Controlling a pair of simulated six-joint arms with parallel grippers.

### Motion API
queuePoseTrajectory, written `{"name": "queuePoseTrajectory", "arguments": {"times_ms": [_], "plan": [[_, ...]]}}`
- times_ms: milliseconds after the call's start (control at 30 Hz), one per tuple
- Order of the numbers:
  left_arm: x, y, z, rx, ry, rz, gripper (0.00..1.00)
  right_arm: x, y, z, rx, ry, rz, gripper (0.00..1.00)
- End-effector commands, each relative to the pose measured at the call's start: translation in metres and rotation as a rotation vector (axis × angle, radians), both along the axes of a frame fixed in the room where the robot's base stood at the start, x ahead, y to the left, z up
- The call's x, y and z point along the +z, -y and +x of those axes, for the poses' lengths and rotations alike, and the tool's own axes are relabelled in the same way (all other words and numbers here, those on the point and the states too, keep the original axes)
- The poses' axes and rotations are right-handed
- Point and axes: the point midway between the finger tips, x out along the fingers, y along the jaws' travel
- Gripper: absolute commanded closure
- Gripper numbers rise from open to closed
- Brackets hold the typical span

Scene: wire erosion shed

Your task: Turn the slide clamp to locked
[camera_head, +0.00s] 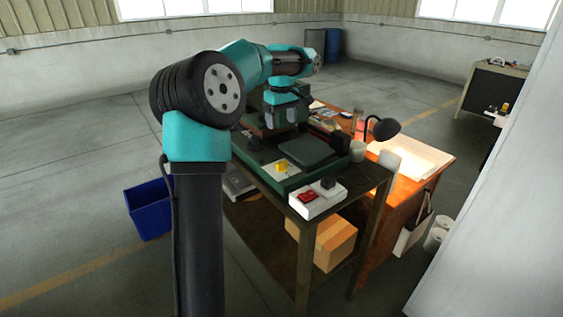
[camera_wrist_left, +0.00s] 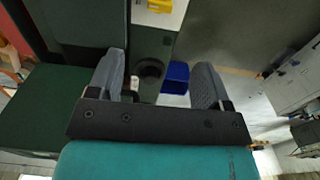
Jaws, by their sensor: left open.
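My left gripper (camera_head: 280,115) is open and empty, pointing down above the back of the green machine bed (camera_head: 292,186). A dark round knob (camera_head: 254,144) stands on the bed, below and left of the fingers. In the left wrist view the knob (camera_wrist_left: 150,70) shows between the two open fingers (camera_wrist_left: 158,82), beyond their tips and apart from them. A yellow part (camera_head: 282,167) sits on a white plate in front of it. No part is clearly readable as the slide clamp; the knob may be it, and its setting cannot be told. My right gripper is not in view.
A dark green flat block (camera_head: 308,150) lies right of the knob. A white box (camera_head: 317,200) with a red switch sits at the bench's front corner. A black desk lamp (camera_head: 384,129) stands at the right. A blue bin (camera_head: 150,208) is on the floor left; floor around it is clear.

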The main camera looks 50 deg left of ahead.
Motion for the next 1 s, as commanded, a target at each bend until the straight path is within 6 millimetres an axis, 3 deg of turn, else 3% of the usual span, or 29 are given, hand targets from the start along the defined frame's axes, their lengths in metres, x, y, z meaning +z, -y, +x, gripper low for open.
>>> {"name": "queuePoseTrajectory", "arguments": {"times_ms": [800,1000], "plan": [[-0.136,0.000,-0.001,-0.001,-0.003,-0.002,0.28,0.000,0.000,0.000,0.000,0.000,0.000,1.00],[-0.155,0.000,0.000,-0.001,-0.002,-0.001,0.28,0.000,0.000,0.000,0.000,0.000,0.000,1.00]]}}
